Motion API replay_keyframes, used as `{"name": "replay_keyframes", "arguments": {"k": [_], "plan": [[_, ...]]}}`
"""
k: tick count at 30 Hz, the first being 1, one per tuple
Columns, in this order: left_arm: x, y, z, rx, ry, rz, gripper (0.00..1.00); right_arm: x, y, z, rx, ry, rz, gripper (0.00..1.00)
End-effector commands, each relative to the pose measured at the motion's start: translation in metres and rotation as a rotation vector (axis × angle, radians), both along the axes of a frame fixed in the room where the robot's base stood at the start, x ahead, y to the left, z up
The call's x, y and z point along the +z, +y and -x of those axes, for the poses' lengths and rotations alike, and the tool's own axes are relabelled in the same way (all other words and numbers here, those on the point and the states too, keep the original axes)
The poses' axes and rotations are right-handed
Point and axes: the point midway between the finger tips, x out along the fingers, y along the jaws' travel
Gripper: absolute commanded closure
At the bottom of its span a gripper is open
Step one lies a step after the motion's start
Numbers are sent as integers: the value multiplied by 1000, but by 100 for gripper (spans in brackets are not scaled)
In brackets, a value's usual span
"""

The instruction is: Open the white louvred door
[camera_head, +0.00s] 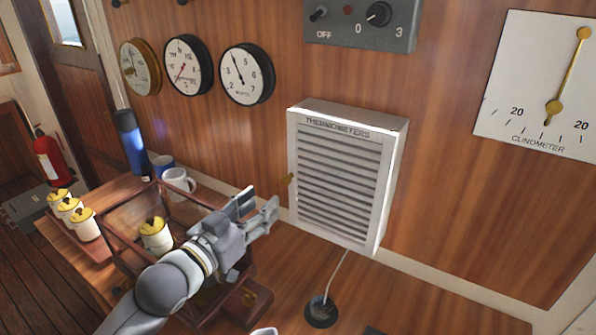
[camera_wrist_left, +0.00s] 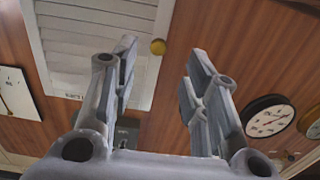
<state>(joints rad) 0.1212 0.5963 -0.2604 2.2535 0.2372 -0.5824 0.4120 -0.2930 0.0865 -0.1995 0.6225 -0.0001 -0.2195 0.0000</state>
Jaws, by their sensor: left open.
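The white louvred door (camera_head: 338,180) is the front of a white box on the wood wall, labelled "THERMOMETERS" along its top. It looks closed. A small brass knob (camera_head: 287,179) sits at its left edge. My left gripper (camera_head: 262,203) is open and empty, just left of and below the knob, apart from it. In the left wrist view the louvred door (camera_wrist_left: 95,45) appears upside down at the upper left. The knob (camera_wrist_left: 158,46) shows there between the two open fingers (camera_wrist_left: 160,85), beyond their tips. My right gripper is not seen.
A wood-framed glass case (camera_head: 130,215) and a white mug (camera_head: 179,184) stand below and left of the door. A cable runs from the box to a black round base (camera_head: 321,311). Gauges (camera_head: 247,75) and a clinometer (camera_head: 540,85) are on the wall.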

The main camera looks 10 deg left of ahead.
Motion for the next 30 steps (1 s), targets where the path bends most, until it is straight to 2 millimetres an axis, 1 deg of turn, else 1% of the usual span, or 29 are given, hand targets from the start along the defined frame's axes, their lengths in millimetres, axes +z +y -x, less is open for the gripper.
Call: {"name": "replay_keyframes", "arguments": {"k": [3,6,8,12,15,17,21,25,30], "plan": [[5,-2,-7,-5,-9,6,58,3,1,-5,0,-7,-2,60],[6,-7,-19,-4,-10,6,58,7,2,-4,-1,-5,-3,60],[7,-12,-28,-4,-11,5,58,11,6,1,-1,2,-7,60],[6,-22,-53,-4,-8,6,58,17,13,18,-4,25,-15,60],[5,-28,-69,-3,-8,5,58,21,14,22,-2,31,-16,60],[5,-32,-77,-4,-8,3,58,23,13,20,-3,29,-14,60],[4,-37,-91,-3,-8,3,58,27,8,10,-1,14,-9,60],[3,-40,-98,-3,-8,2,58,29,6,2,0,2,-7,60],[2,-41,-100,-3,-8,2,58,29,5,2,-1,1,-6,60]]}}
